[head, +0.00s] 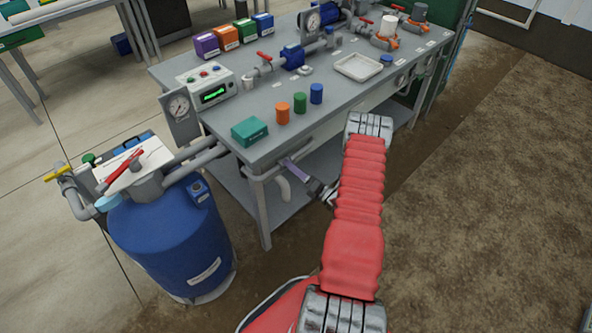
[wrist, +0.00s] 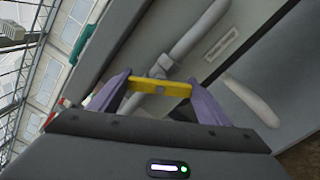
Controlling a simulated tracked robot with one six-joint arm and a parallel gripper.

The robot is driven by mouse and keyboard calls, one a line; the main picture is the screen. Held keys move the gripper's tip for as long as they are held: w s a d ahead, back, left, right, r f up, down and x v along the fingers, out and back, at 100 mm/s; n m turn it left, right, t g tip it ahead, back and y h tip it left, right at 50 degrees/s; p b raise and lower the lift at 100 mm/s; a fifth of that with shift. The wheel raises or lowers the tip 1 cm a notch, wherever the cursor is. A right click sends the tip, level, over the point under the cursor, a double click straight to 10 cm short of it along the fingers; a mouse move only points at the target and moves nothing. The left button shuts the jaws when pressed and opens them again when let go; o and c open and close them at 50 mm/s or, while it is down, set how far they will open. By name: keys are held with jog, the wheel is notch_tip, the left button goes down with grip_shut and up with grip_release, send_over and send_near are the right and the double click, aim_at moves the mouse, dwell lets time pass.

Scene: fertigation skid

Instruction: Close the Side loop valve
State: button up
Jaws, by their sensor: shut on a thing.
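A yellow valve handle (wrist: 160,88) sits between the purple fingers of my gripper (wrist: 158,82) in the wrist view. The fingers are shut on it, one at each end. Behind it a grey pipe (wrist: 195,35) runs to the upper right along the bench side. The handle lies at a slant across this pipe. In the head view my gripper (head: 287,164) reaches the near side of the bench, just below the top edge. The handle is hidden there. A pale label (wrist: 221,44) is beside the pipe, too small to read.
The grey bench (head: 330,95) carries bottles, a control box (head: 207,87) and a white tray (head: 358,67). A blue tank (head: 175,235) with another yellow handle (head: 57,172) and a red handle stands left. The brown floor at right is clear.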

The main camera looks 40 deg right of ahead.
jog(key=m, duration=0.6)
jog(key=shift+s+d+f+m, duration=0.1)
jog(key=shift+d+m, duration=0.15)
jog(key=shift+m, duration=0.15)
jog(key=o, duration=0.7)
jog(key=shift+f, duration=0.1)
jog(key=o, duration=0.4)
jog(key=shift+a, duration=0.15)
jog(key=shift+c, duration=0.2)
jog(key=s, duration=1.3)
jog(key=shift+s, duration=0.35)
